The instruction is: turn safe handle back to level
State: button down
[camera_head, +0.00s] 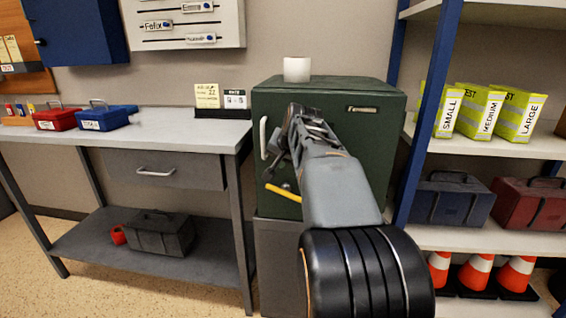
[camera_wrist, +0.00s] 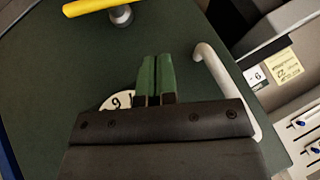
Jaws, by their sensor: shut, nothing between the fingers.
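The dark green safe (camera_head: 328,100) stands right of the desk, its door facing me. The safe handle (camera_head: 283,192) is a yellow bar low on the door, tilted down to the right; my arm partly hides its right end. In the wrist view the yellow handle (camera_wrist: 90,6) shows at the top left, cut by the frame edge, with a grey hub (camera_wrist: 121,17). My gripper (camera_wrist: 157,62) is shut and empty in front of the door, apart from the handle. In the head view my gripper (camera_head: 277,157) is above the handle.
A white pull bar (camera_head: 263,138) is on the door's left side. A white numbered dial (camera_wrist: 117,101) is partly hidden behind my fingers. A white cup-like object (camera_head: 297,69) stands on the safe. The desk (camera_head: 170,130) is left; shelving (camera_head: 460,235) with boxes and cones is right.

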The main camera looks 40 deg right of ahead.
aim_at(273, 187)
jog(key=x, duration=0.2)
jog(key=b+x, duration=0.1)
jog(key=x, duration=0.1)
jog(key=b+x, duration=0.1)
jog(key=x, duration=0.1)
jog(key=shift+s+a+f, duration=0.3)
jog(key=shift+s+a, duration=0.1)
jog(key=shift+a, duration=0.1)
jog(key=shift+w+a+f+b, duration=0.1)
jog(key=shift+a+f+b, duration=0.15)
jog(key=shift+f+b, duration=0.15)
jog(key=shift+a+f+b, duration=0.25)
jog(key=shift+f+b, duration=0.05)
jog(key=shift+f, duration=0.2)
jog(key=shift+d+r+p, duration=0.1)
jog(key=shift+p, duration=0.3)
